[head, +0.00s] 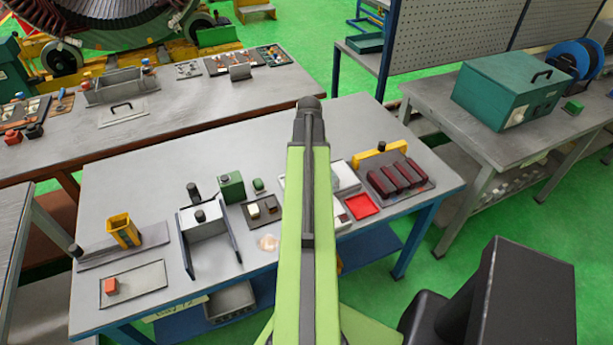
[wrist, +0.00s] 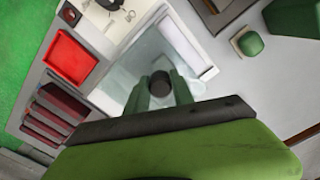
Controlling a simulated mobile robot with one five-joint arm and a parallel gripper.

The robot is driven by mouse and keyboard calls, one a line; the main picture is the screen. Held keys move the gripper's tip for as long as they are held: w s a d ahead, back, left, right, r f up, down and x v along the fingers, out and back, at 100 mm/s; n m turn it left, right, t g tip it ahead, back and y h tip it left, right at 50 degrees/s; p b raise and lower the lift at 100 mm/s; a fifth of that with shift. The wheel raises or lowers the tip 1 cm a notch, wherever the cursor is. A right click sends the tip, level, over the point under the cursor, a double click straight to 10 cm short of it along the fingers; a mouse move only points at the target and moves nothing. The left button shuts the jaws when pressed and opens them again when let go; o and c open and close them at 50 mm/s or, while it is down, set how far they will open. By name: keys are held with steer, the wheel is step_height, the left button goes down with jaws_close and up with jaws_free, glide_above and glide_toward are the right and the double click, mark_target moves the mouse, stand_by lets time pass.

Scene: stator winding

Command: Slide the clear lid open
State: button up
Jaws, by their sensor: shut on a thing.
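In the wrist view the clear lid (wrist: 147,52) is a see-through pane lying over a pale box (wrist: 103,98). A round dark knob (wrist: 160,80) stands on the lid. My gripper (wrist: 160,92) has its two green fingers on either side of the knob, shut on it. The box's upper left part shows uncovered in the wrist view, with small dark items in it. In the head view my arm hides the gripper, the knob and most of the box; a pale part (head: 345,178) shows to the right of the arm.
A red tray (wrist: 70,61) lies beside the box, with a rack of dark red bars (head: 398,176) near it. A green block (wrist: 249,43) and a larger green box (head: 231,186) stand on the other side. A grey fixture (head: 203,222) is further left. The back of the table is clear.

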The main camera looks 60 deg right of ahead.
steer(key=shift+s+d, duration=0.9)
steer(key=shift+d, duration=0.4)
steer(key=shift+s+d, duration=0.85)
steer(key=shift+d, duration=0.4)
steer(key=shift+s+d, duration=0.9)
steer(key=shift+d, duration=0.4)
steer(key=o, duration=0.9)
steer(key=shift+o, duration=0.2)
steer(key=shift+d+r+p, duration=0.15)
steer(key=shift+r+p, duration=0.3)
steer(key=shift+p, duration=0.25)
step_height(320, 180, up, 5)
steer(key=p, duration=0.4)
steer(key=shift+p, duration=0.4)
